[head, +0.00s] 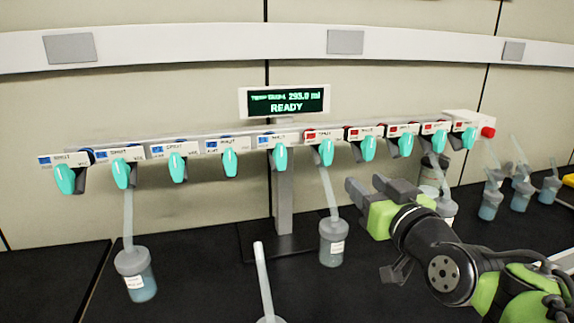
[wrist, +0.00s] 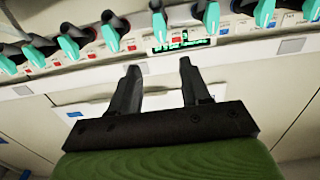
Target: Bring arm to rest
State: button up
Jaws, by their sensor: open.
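My gripper (head: 374,191) is at the right of the middle in the head view, in front of the manifold and below its valve row. Its two dark fingers stand apart with nothing between them. In the wrist view my gripper (wrist: 157,80) is also open and empty, with the valves and the display beyond it. My arm comes in from the lower right of the head view.
The manifold (head: 285,196) carries a row of teal-handled valves and a READY display (head: 285,101). Several flasks (head: 490,204) stand at right. A tube (head: 263,280) rises in front.

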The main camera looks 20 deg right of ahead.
jog(key=s+a+f+n+g+y+p, duration=0.1)
jog(key=s+a+f+g+p, duration=0.65)
jog(key=s+a, duration=0.35)
jog(key=s+f+m+g+h+p, duration=0.1)
jog(key=s+f+g, duration=0.2)
jog(key=s, duration=0.6)
jog(key=shift+a+f+g, duration=0.2)
jog(key=shift+a+g, duration=0.05)
jog(key=shift+g, duration=0.7)
jog(key=shift+s, duration=0.1)
